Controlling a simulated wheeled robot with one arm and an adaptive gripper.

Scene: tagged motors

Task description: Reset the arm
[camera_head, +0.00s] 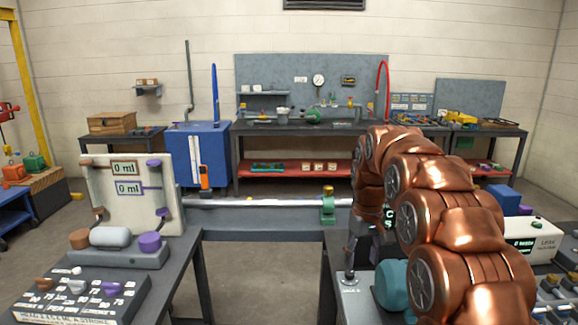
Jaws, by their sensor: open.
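My copper arm rises from the lower right, bends over at the top and points down above the right-hand table (335,262). My dark gripper (361,236) hangs at its end, near the left edge of that table. It is small and partly hidden by my arm, and its fingertips are hard to make out. I see nothing held in it. It is open. A teal rounded part (391,284) is beside my arm's lower links, partly covered by them.
A left table (185,262) carries a panel reading 0 ml (110,205) and a knob box (75,296). A white instrument (533,236) and a blue block (503,197) are right of my arm. A grey rail (265,215) crosses behind. Floor between the tables is clear.

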